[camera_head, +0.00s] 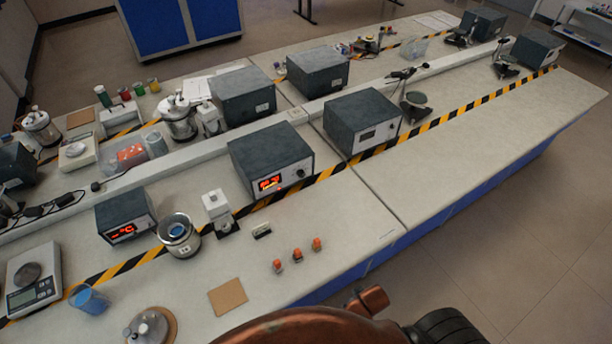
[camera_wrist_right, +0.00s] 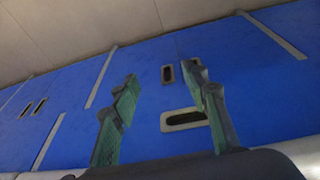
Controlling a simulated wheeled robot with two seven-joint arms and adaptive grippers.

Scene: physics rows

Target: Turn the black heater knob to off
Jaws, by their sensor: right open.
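A dark grey box (camera_head: 265,150) with a lit red display stands mid-bench in the head view. A small dark knob (camera_head: 300,173) sits on its front, right of the display; its setting is too small to read. A smaller grey box (camera_head: 123,214) with a red °C display stands to its left, beside a small round heater-like vessel (camera_head: 179,236). I cannot tell for certain which knob is the heater's. My right gripper (camera_wrist_right: 163,75) is open and empty in the right wrist view, in front of blue cabinet fronts. The knob is not in that view. My left gripper is not in view.
A white block-like item (camera_head: 216,206) stands near the bench front, with several orange-capped pieces (camera_head: 297,255) to its right. A brown square (camera_head: 227,296) lies near the front edge. A blue beaker (camera_head: 88,299) and a scale (camera_head: 33,283) are at left. The bench's right part is clear.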

